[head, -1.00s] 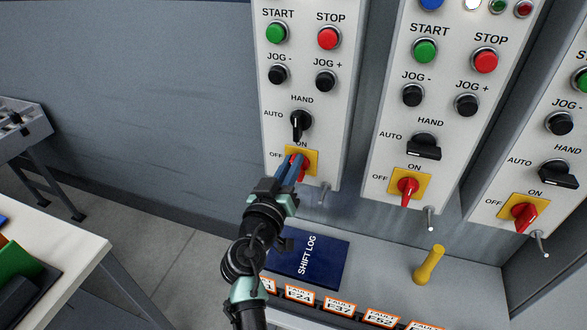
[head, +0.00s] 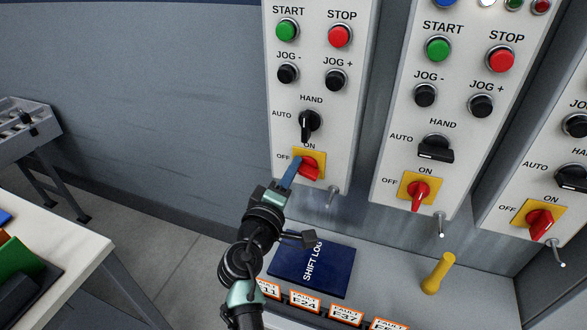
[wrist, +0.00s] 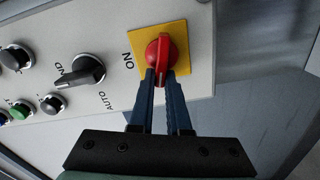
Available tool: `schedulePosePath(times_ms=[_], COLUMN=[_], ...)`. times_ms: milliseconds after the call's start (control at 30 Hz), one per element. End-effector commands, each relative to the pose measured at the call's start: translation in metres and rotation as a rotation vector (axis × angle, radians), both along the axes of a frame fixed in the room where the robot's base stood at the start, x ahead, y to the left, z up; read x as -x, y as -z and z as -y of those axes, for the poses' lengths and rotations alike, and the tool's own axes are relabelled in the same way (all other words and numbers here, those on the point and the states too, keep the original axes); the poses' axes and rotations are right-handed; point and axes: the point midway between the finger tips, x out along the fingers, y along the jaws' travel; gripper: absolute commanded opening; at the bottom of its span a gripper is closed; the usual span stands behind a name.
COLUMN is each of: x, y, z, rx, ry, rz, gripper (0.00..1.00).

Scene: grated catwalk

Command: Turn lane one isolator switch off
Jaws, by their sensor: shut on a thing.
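The leftmost panel (head: 349,112) carries a red rotary isolator switch (head: 308,167) on a yellow plate (head: 299,153), with ON above and OFF to its left. In the wrist view the red handle (wrist: 158,55) lies crosswise to the ON direction, its near end toward my fingers. My gripper (head: 292,172) reaches in from the lower left. In the wrist view my gripper (wrist: 160,80) is shut on the handle's near end, one blue finger on each side. The OFF label is hidden there. I see no lane number on the panel.
Two similar panels stand to the right, with red switches (head: 419,195) and (head: 540,222) upright. A black selector (head: 309,124) sits above the held switch and a metal toggle (head: 333,196) below right. The ledge bears a shift log (head: 313,266), fault tags (head: 304,299) and a yellow handle (head: 438,272).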

Motion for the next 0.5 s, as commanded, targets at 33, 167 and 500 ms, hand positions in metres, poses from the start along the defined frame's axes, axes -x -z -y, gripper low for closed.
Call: schedulePosePath(times_ms=[33, 167, 500], x=[0.0002, 0.0001, 0.0002], y=[0.0022, 0.0039, 0.0075], z=[-0.0005, -0.0009, -0.0011], rx=[0.036, 0.123, 0.263], ry=[0.000, 0.000, 0.000], rz=[-0.015, -0.043, -0.089], gripper=[0.00, 0.00, 0.00])
